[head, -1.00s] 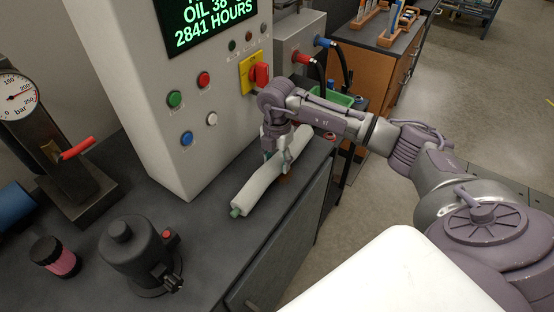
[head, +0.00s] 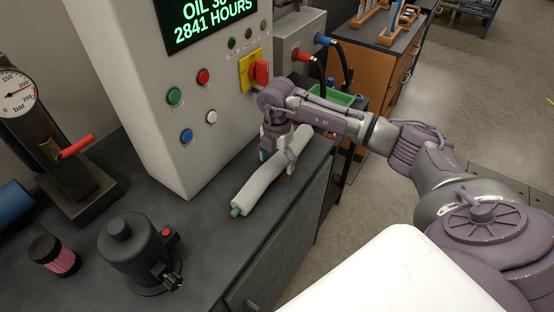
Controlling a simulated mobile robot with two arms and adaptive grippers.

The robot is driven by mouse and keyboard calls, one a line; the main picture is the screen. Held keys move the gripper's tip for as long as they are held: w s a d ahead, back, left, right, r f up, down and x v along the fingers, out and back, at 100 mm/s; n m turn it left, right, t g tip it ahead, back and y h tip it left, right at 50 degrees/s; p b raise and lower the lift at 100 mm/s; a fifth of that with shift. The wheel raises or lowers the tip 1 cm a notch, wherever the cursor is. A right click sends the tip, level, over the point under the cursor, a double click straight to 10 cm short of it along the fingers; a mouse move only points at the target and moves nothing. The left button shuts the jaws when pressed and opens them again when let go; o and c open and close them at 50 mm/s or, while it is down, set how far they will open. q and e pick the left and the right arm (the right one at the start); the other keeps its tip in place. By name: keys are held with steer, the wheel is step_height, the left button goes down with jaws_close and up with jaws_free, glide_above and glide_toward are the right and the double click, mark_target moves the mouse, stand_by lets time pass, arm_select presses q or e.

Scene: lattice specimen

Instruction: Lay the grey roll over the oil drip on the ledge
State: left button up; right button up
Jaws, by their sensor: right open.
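The roll (head: 256,188), pale grey with a green end, lies diagonally on the dark ledge (head: 213,232) in front of the grey control cabinet. My right gripper (head: 277,162) is open, pointing down over the roll's middle, with a finger on either side of it. A small reddish-brown patch (head: 289,178), which looks like the oil drip, shows at the roll's front side, beside the right gripper's near finger. How much of it lies under the roll is hidden. My left gripper is not in view.
The control cabinet (head: 150,90) with buttons and a red switch stands close behind the roll. A black pump-like unit (head: 135,250), a pink-and-black jar (head: 54,256) and a pressure gauge (head: 18,95) stand at left. The ledge's front edge is near the roll.

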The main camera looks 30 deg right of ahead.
mark_target(277, 159)
step_height(277, 159, up, 12)
stand_by(0.5)
